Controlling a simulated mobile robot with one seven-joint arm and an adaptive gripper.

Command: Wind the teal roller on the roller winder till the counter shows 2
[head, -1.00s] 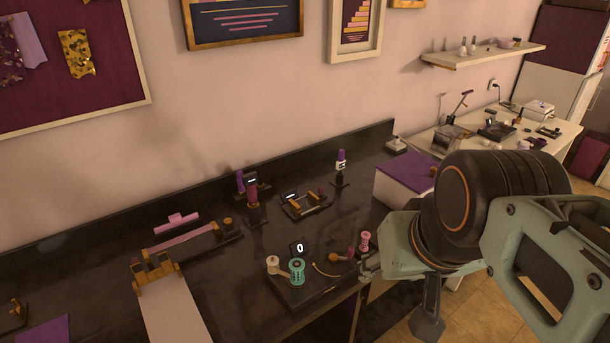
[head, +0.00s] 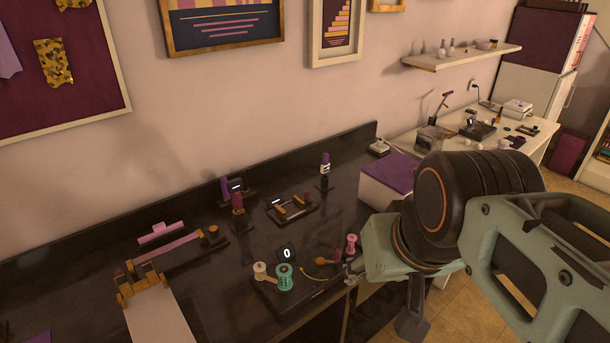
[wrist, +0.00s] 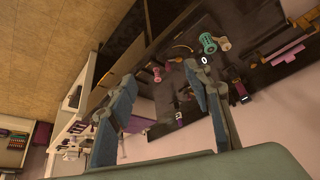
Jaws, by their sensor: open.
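The teal roller (head: 284,277) stands upright on the dark base of the roller winder (head: 297,298), near the counter's front edge. The winder's small display (head: 287,253) reads 0. A cream roller (head: 262,270) stands just left of the teal one. My gripper (head: 353,275) is at the counter's front edge, right of the winder and apart from the teal roller. In the wrist view my gripper (wrist: 160,98) has its fingers spread with nothing between them. The teal roller (wrist: 208,43) shows beyond the right finger, with the display (wrist: 205,60) beside it.
A pink roller (head: 351,243) and an orange-brown knob (head: 321,257) sit between the winder and my gripper. A purple-topped white box (head: 391,178) is at the counter's right end. Other small devices (head: 291,208) stand behind. A strip device (head: 160,262) lies to the left.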

